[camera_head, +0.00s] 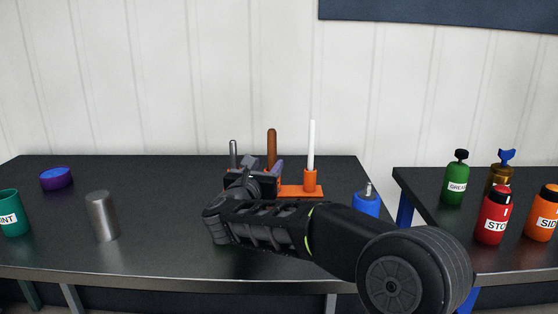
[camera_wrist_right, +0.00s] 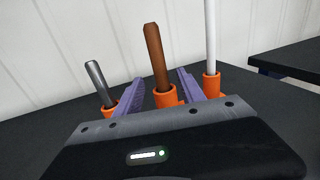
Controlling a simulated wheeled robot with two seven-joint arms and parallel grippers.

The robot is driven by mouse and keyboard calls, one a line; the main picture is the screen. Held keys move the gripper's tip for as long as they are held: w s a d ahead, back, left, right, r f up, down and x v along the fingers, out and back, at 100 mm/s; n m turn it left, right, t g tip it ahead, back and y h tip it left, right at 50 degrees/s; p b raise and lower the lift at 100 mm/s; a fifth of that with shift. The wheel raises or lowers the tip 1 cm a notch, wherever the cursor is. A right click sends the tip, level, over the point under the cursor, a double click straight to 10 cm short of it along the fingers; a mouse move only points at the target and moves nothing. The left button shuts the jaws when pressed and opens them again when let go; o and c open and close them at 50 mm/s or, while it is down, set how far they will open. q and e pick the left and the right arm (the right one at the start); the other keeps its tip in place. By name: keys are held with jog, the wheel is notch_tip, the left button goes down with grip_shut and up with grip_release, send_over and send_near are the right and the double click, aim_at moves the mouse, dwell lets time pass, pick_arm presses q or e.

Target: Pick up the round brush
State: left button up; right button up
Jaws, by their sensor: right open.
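An orange holder (camera_head: 300,190) stands on the dark table with three upright handles in its cups. They are a grey metal one (camera_head: 233,153), a brown one (camera_head: 272,148) and a white one (camera_head: 311,145). Their lower ends are hidden in the cups, so I cannot tell which is the round brush. My right gripper (camera_wrist_right: 161,82) is open. In the right wrist view its purple fingers appear on either side of the brown handle (camera_wrist_right: 157,58); contact does not show. My left gripper is not in view.
On the left of the table stand a metal cylinder (camera_head: 102,216), a teal container (camera_head: 11,214) and a purple-blue round dish (camera_head: 56,178). A blue container (camera_head: 367,202) is near the right edge. The right table (camera_head: 420,190) holds several labelled bottles. A gap separates the tables.

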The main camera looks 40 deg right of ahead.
aim_at(271, 159)
jog(key=shift+w+d, duration=0.1)
jog(key=shift+d, duration=0.15)
jog(key=shift+x, duration=1.25)
jog(key=x, duration=0.5)
jog(key=shift+w+d+r, duration=0.1)
jog(key=shift+c, duration=0.4)
